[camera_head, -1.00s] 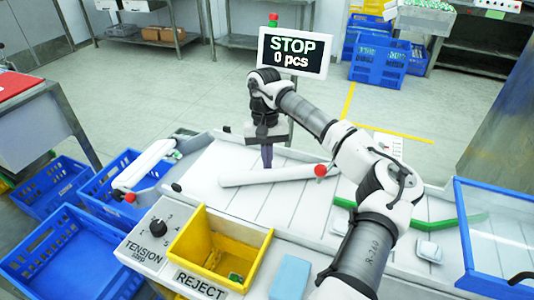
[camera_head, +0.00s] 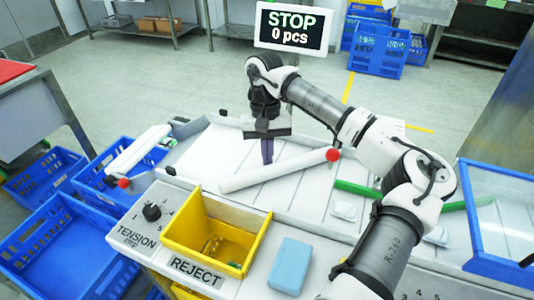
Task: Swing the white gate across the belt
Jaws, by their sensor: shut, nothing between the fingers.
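The white gate (camera_head: 290,170) is a long white bar with a red ball knob (camera_head: 333,155) at its right end. It lies at a slant over the pale belt (camera_head: 205,150), its right end farther back than its left end. My gripper (camera_head: 267,160) points down at the far side of the bar, near its middle. Its dark fingers are shut with nothing between them. The fingertips are partly hidden behind the bar, and I cannot tell whether they touch it.
A second white bar (camera_head: 138,150) with a red knob sits at the left. A yellow reject bin (camera_head: 215,250), a tension dial (camera_head: 151,212) and a blue block (camera_head: 290,266) are in front. A green rail (camera_head: 358,189) and white pieces (camera_head: 343,210) are at the right. A sign (camera_head: 294,27) reads STOP.

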